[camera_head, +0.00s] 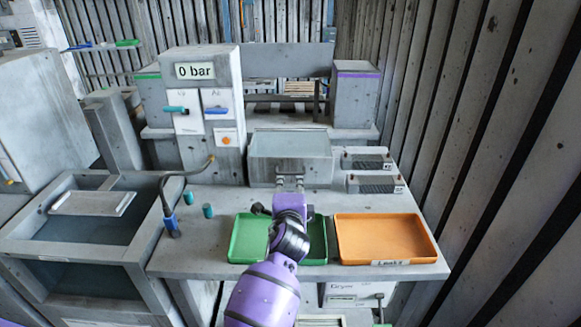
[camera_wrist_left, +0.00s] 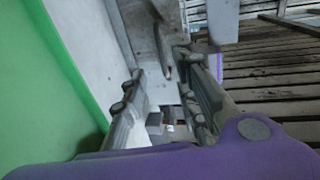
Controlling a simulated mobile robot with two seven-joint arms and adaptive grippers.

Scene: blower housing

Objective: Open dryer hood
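A white panel labelled "Dryer" (camera_head: 345,288) sits below the bench's front edge in the head view, partly hidden by my purple left arm. A small knob or handle (camera_head: 379,298) is at its right. I cannot make out the hood itself for certain. My left gripper (camera_head: 290,183) is above the bench, in front of a grey open-topped box (camera_head: 290,150). In the left wrist view its two fingers (camera_wrist_left: 165,88) stand apart, with nothing clearly held between them. Whether they touch the box cannot be told. My right gripper is not in view.
A green tray (camera_head: 243,240) lies partly under my left arm; an orange tray (camera_head: 385,238) is to its right. A panel reading "0 bar" (camera_head: 197,71), a hose (camera_head: 165,195), a teal cylinder (camera_head: 208,211) and a sink (camera_head: 85,243) are left. Slatted walls close the right.

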